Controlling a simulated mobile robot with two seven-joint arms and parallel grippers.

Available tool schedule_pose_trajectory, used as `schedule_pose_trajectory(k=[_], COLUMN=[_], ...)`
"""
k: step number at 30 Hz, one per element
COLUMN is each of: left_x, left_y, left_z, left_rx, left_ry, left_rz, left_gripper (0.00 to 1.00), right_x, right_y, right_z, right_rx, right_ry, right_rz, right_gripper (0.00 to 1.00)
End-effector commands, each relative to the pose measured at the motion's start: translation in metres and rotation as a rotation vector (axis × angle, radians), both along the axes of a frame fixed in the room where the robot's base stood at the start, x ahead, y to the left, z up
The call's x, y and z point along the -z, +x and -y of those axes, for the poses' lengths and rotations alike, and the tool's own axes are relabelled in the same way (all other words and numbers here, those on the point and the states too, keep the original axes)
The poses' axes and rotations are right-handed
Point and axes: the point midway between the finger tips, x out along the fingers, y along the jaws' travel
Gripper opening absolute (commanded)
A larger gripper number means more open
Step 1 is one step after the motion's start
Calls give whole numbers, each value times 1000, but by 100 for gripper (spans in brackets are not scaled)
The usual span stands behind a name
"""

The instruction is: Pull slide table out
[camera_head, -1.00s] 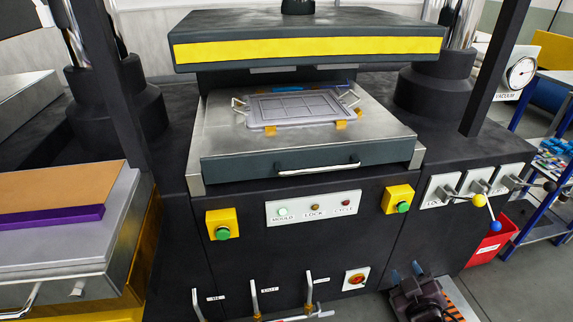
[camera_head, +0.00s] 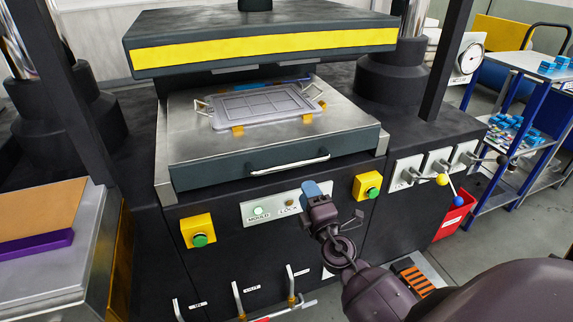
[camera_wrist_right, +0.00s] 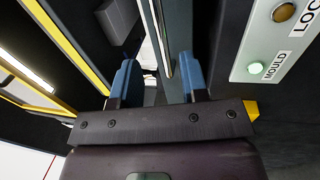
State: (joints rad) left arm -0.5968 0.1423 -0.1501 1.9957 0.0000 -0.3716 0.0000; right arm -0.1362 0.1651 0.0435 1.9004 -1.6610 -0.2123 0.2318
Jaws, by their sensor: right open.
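The slide table (camera_head: 184,147) sits under the raised upper platen, with a steel top and a dark green front. A silver bar handle (camera_head: 290,167) runs along its front. In the right wrist view the handle (camera_wrist_right: 159,38) shows ahead, between the lines of the two blue fingers. My right gripper (camera_head: 316,188) is just below and in front of the handle's right end. In the wrist view the jaws (camera_wrist_right: 158,84) are apart and empty, and no contact with the handle shows. My left gripper is not in view.
A grey mould (camera_head: 262,106) with side handles lies on the slide table. Below are green buttons on yellow boxes (camera_head: 198,231), a MOULD/LOCK panel (camera_head: 256,213) and upright levers (camera_head: 238,300). Levers with coloured knobs (camera_head: 443,180) stick out at right. A bench stands at left.

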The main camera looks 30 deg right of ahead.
Motion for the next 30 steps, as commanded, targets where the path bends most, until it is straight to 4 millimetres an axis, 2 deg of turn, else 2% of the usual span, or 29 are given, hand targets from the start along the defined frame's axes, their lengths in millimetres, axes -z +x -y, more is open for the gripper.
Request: schedule_pose_trajectory(k=[10,18,24,30], left_x=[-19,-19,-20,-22], left_y=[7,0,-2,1], left_z=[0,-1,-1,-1], left_rx=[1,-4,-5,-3], left_ry=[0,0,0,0], left_rz=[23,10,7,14], left_gripper=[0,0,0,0], right_x=[-15,-19,-20,-20], right_y=[51,87,98,99], right_z=[12,21,24,24], right_rx=[1,0,1,1], right_ry=[1,1,1,2], right_rz=[4,2,1,1], right_gripper=[41,41,41,41])
